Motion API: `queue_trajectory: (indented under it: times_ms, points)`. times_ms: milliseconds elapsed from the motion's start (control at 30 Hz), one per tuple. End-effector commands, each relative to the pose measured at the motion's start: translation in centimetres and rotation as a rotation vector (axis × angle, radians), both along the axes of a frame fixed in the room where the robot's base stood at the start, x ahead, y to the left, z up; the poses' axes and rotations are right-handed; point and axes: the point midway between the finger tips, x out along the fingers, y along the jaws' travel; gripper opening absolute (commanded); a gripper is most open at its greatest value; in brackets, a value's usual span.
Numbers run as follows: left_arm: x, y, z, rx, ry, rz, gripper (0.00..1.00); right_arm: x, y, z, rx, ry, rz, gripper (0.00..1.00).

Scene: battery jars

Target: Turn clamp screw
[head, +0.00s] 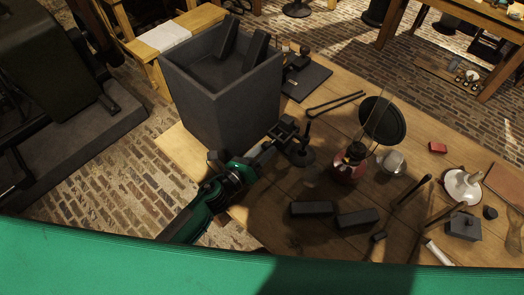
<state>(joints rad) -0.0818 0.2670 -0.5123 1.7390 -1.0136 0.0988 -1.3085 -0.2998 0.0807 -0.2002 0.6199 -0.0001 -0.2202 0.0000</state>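My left arm reaches in from the lower left, and its gripper (288,132) is beside the dark bin, over the table. The fingers are small and dark, so I cannot tell whether they are open or shut. A small dark stand (301,157) with a round base and a thin upright is right at the fingertips. I cannot make out a clamp screw on it, or whether the gripper touches it. My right gripper is not in view.
A tall dark bin (210,105) holding dark blocks stands behind my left gripper. A red lantern (349,163), a round black pan (383,120) and a white dish (463,186) are to the right. Two dark bars (312,209) (357,218) lie in front on the wooden table (285,232).

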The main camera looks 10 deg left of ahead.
Motion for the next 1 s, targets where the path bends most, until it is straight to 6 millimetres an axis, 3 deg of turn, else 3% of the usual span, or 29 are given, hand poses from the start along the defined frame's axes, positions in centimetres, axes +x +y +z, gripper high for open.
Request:
queue_trajectory:
  times_ms: [467,1000]
  points:
    - [-0.9,0.7,-0.2,0.002,0.001,0.0,0.53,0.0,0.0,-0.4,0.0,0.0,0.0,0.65]
    - [-8.9,6.4,-0.3,0.001,0.001,0.0,0.53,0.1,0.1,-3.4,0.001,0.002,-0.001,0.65]
